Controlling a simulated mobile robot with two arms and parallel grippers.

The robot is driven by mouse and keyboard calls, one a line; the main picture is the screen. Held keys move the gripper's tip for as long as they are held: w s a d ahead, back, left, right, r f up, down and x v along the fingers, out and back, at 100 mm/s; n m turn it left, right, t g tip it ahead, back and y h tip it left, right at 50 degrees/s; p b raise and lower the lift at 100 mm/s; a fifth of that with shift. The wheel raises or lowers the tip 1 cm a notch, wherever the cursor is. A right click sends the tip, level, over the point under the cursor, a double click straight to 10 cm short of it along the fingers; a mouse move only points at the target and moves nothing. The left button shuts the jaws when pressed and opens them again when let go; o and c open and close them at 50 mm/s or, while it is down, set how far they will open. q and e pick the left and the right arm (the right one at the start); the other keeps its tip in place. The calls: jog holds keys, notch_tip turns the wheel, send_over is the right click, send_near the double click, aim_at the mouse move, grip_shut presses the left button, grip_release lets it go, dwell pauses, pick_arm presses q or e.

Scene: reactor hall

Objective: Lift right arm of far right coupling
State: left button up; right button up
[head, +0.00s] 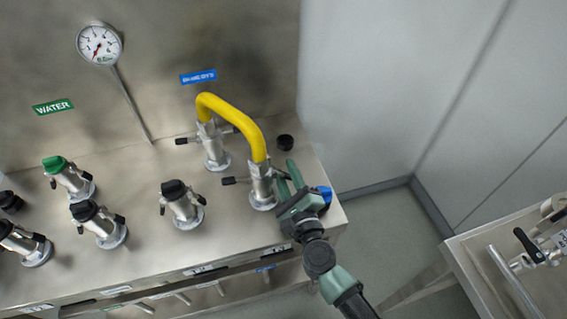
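The far right coupling (262,188) is a silver fitting at the front end of a yellow hose (233,111), standing upright on the steel bench. Its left arm (235,181), dark-tipped, sticks out roughly level to the left. Its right arm is hidden or too small to make out near my gripper. My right gripper (287,179) is just right of this coupling, its two green fingers apart and pointing up in the picture. I cannot tell whether a finger touches the coupling. My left gripper is not in view.
A second coupling (213,150) holds the hose's back end. A black cap (285,142) lies behind my gripper and a blue cap (325,194) right of it. Several capped couplings stand left, one with a green cap (54,164). Another steel bench (480,262) is at the lower right.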

jog(key=x, duration=0.2)
jog(key=shift+w+a+f, duration=0.1)
jog(key=shift+w, duration=0.15)
grip_shut()
